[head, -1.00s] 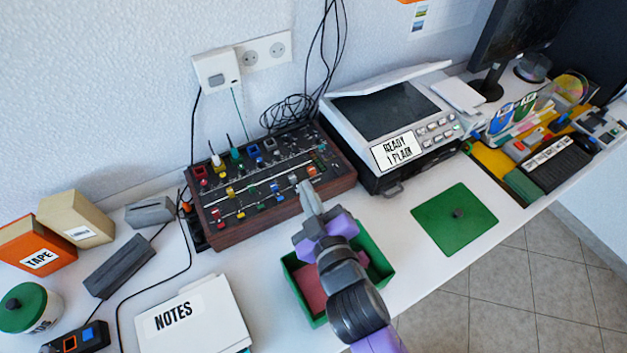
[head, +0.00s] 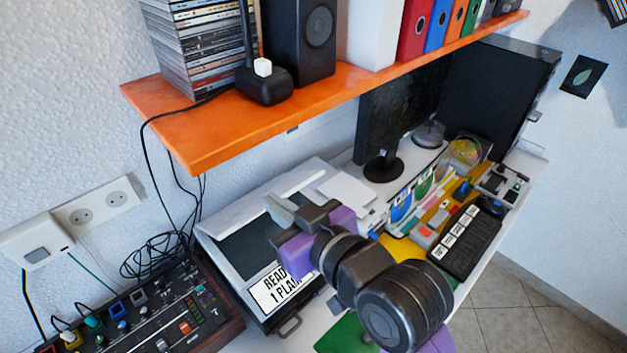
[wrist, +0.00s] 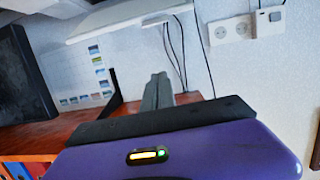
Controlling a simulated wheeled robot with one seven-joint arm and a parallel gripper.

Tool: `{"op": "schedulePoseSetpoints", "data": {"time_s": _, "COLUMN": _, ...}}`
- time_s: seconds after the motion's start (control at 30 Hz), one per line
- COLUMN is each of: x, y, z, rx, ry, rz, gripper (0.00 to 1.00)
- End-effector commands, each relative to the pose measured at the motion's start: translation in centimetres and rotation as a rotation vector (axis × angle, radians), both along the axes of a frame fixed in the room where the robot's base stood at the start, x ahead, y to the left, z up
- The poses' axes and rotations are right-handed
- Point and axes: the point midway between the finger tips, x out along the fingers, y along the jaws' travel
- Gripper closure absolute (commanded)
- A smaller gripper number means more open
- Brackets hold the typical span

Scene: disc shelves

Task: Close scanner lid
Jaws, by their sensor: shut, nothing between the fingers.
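The scanner (head: 279,291) stands on the desk against the wall, with its label and part of its dark glass showing. Its pale lid (head: 240,208) is raised at the back, tilted up from the glass. A white panel that looks like the lid (wrist: 125,18) is at the top of the wrist view, which seems upside down. My gripper (head: 273,209) is over the scanner in the head view, overlapping the lid and glass. Its grey fingers (wrist: 157,92) are together and empty. I cannot tell if they touch the lid. My arm hides the scanner's right side.
An orange shelf (head: 215,132) with a speaker, discs and binders overhangs the scanner. A monitor (head: 405,110) stands to the right of the scanner, and a control box (head: 150,315) to its left. Loose cables (head: 160,258) lie behind. A keyboard (head: 468,240) and desk items crowd the right.

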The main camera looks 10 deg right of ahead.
Motion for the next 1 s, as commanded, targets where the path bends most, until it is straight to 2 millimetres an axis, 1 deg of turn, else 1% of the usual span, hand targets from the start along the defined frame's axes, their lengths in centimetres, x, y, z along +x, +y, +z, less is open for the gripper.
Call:
{"op": "schedulePoseSetpoints", "data": {"time_s": 0.03, "x": -0.7, "y": 0.6, "z": -0.4, "rx": -0.002, "ry": 0.024, "rz": 0.031, "gripper": 1.0}}
{"op": "schedulePoseSetpoints", "data": {"time_s": 0.1, "x": -1.3, "y": 1.1, "z": -0.9, "rx": -0.007, "ry": 0.049, "rz": 0.059, "gripper": 1.0}}
{"op": "schedulePoseSetpoints", "data": {"time_s": 0.23, "x": -1.1, "y": 1.5, "z": -1.5, "rx": -0.02, "ry": 0.067, "rz": 0.071, "gripper": 1.0}}
{"op": "schedulePoseSetpoints", "data": {"time_s": 0.37, "x": 0.1, "y": 2.4, "z": -1.9, "rx": -0.021, "ry": 0.065, "rz": 0.071, "gripper": 1.0}}
{"op": "schedulePoseSetpoints", "data": {"time_s": 0.6, "x": 3.7, "y": 4.7, "z": -3.2, "rx": -0.022, "ry": 0.065, "rz": 0.069, "gripper": 1.0}}
{"op": "schedulePoseSetpoints", "data": {"time_s": 0.83, "x": 6.7, "y": 6.8, "z": -4.3, "rx": -0.022, "ry": 0.065, "rz": 0.069, "gripper": 1.0}}
{"op": "schedulePoseSetpoints", "data": {"time_s": 0.9, "x": 5.9, "y": 6.2, "z": -5.4, "rx": -0.021, "ry": 0.067, "rz": 0.067, "gripper": 1.0}}
{"op": "schedulePoseSetpoints", "data": {"time_s": 1.0, "x": 5.2, "y": 5.8, "z": -6.3, "rx": -0.019, "ry": 0.066, "rz": 0.067, "gripper": 1.0}}
